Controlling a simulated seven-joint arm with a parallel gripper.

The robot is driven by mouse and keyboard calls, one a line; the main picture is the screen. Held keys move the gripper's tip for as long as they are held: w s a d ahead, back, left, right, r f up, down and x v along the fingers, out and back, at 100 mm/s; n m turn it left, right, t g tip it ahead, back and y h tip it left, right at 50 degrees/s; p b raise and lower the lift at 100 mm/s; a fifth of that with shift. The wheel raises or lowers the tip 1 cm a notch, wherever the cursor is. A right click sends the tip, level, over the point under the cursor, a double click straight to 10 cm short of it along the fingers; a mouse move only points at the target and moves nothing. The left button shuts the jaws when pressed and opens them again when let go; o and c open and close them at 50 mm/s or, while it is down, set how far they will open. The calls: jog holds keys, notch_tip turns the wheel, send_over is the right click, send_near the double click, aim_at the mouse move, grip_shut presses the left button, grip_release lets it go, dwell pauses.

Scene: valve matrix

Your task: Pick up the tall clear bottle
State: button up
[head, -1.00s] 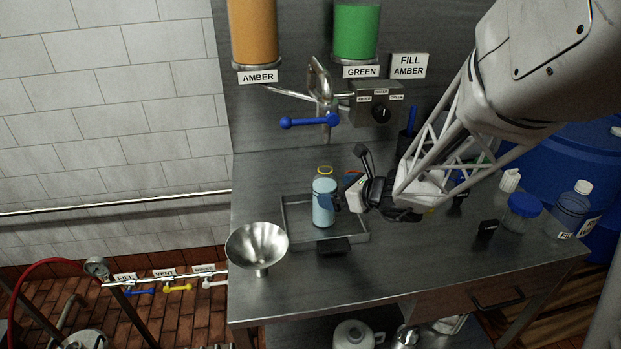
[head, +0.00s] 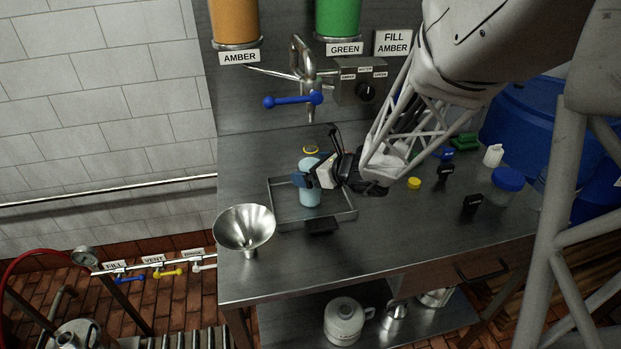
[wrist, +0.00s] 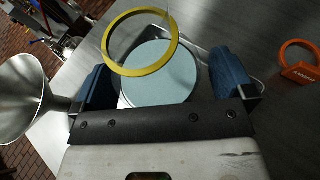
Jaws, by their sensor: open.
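The tall clear bottle (head: 309,198) stands upright in a shallow metal tray (head: 349,215) and looks pale blue. A yellow ring (head: 311,150) shows at its top. In the wrist view, the bottle (wrist: 160,72) is a pale blue round shape under the yellow ring (wrist: 118,62). My gripper (head: 313,177) is open, with its blue finger pads on either side of the bottle. In the wrist view, my gripper (wrist: 163,85) has the bottle between its pads, with a small gap visible at the right. My gripper hides part of the bottle in the head view.
A metal funnel (head: 244,228) is left of the tray. A blue-handled valve (head: 292,100) and a control box (head: 360,88) are on the wall behind. An orange ring tag (wrist: 297,65) lies to the right.

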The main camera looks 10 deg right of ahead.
aim_at(317, 158)
jog(key=c, duration=1.4)
jog(key=shift+r, duration=0.15)
jog(key=shift+r, duration=1.4)
jog(key=shift+s+r, duration=0.2)
jog(key=shift+r, duration=0.1)
jog(key=s+r, duration=0.1)
jog(key=s, duration=1.4)
jog(key=shift+s+d+r, duration=0.2)
jog(key=shift+s, duration=0.05)
